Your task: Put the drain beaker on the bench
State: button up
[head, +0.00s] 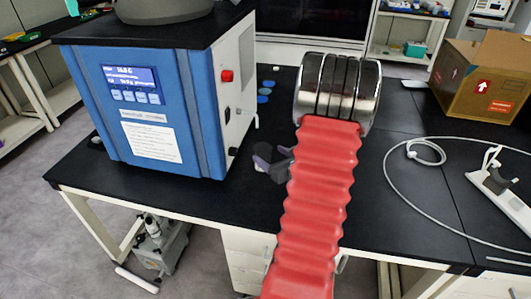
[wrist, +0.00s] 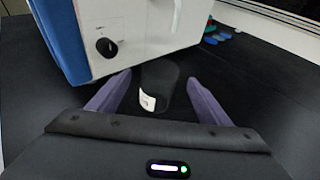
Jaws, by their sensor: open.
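The drain beaker (wrist: 160,88) shows in the wrist view as a dark cup with a white label, beside the freeze dryer's white side wall. It appears to stand on the black bench (head: 215,205). My gripper (wrist: 160,77) is open, with one purple finger on each side of the beaker and gaps between. In the head view my gripper (head: 272,158) is low over the bench, right of the blue freeze dryer (head: 190,115), partly hidden by my red arm sleeve. I cannot make out the beaker clearly there.
A drain tube (wrist: 177,16) hangs on the dryer's side, above and behind the beaker. Blue caps (head: 265,91) lie behind. To the right are a white cable (head: 392,195), a white holder (head: 497,190) and a cardboard box (head: 480,80). The bench front between is clear.

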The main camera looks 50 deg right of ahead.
jog(key=v, duration=0.6)
dwell(0.7)
